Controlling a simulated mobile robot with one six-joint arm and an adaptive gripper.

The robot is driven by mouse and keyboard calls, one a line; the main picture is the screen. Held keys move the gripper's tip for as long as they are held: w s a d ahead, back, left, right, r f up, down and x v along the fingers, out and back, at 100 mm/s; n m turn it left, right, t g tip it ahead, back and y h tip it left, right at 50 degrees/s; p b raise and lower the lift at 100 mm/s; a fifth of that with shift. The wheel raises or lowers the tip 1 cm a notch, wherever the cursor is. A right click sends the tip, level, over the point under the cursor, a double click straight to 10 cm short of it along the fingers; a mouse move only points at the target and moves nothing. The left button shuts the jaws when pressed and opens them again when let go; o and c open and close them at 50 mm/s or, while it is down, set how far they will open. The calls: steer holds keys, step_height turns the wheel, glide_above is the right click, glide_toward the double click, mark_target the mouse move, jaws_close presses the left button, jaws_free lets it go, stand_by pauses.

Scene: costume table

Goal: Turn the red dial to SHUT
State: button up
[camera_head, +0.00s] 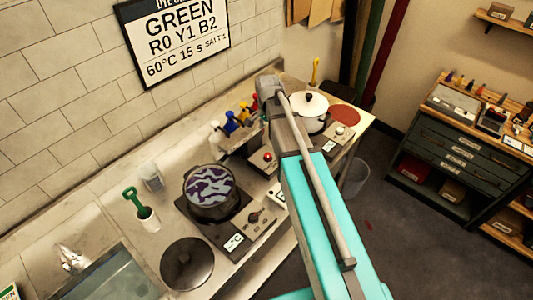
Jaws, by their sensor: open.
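A small red knob (268,157) shows on a dark unit on the counter, just left of my arm. I cannot tell whether it is the red dial, and no SHUT mark or pointer can be read. A rack behind it carries a blue bottle (230,121), a yellow bottle (244,110) and a white bottle (215,130). My turquoise and grey arm reaches across the counter from the lower right and covers part of the rack and the units beside it. My gripper is hidden from view.
A pot with purple-and-white contents (209,190) sits on a hotplate with a black knob (254,217). A white lidded pot (309,110) stands right of the arm. A dark round lid (187,264), green scoop (138,200) and sink (110,278) are left. A sign hangs above.

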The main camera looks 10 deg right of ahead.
mark_target(268, 155)
steer(key=shift+f, duration=0.1)
stand_by(0.3)
step_height(268, 155, down, 14)
steer(key=b, duration=1.4)
steer(key=shift+r, duration=0.2)
stand_by(0.3)
jaws_close()
